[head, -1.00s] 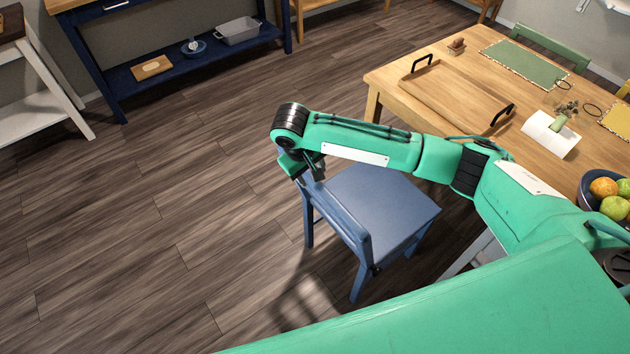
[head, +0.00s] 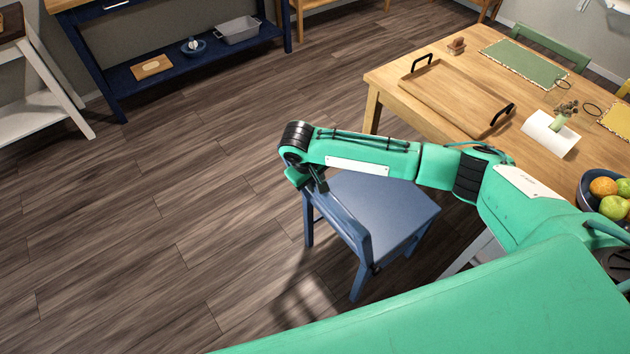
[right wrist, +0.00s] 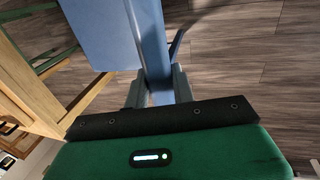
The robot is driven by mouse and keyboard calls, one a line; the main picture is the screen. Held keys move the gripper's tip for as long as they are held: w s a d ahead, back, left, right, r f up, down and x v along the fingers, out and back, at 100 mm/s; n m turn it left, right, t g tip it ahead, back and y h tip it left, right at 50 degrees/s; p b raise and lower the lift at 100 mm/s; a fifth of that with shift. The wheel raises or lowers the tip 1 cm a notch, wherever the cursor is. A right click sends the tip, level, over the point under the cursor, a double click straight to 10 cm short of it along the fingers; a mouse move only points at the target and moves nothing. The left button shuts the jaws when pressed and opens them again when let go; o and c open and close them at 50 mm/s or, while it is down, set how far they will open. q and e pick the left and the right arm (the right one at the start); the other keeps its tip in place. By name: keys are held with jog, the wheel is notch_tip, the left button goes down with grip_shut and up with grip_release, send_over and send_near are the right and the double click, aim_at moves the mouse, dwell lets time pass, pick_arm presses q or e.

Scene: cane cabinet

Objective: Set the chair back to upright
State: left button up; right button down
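The blue chair (head: 390,205) stands on the wooden floor in the head view, its seat facing up and its legs pointing down. Its backrest is on the left side of the seat. My right gripper (head: 308,187) is at the upper corner of the backrest, and my forearm passes above the seat's far edge. In the right wrist view, the two fingers of my right gripper (right wrist: 158,88) are apart, one on each side of a blue chair bar (right wrist: 150,40). Whether they touch it is unclear. My left gripper is out of view.
A wooden table (head: 400,108) with a tray (head: 455,95) and a fruit bowl (head: 590,196) stands right of the chair. A dark blue shelf unit (head: 115,75) is at the back left. The floor left of the chair is clear.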

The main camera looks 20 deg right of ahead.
jog(key=shift+d+r, duration=0.15)
jog(key=shift+d, duration=0.05)
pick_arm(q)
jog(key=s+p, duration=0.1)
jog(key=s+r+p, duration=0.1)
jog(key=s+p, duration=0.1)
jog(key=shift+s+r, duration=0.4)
pick_arm(e)
jog(key=w+d+g+y, duration=0.1)
jog(key=w+d+y, duration=0.1)
jog(key=d, duration=0.5)
jog(key=shift+w+d+r+y, duration=0.35)
jog(key=shift+w+r+y, duration=0.05)
jog(key=shift+w, duration=0.1)
jog(key=c, duration=1.2)
grip_release()
jog(key=shift+d, duration=0.1)
jog(key=shift+o, duration=0.2)
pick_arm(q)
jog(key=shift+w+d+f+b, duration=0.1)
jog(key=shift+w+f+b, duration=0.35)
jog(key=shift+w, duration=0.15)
pick_arm(e)
notch_tip(320, 180, up, 14)
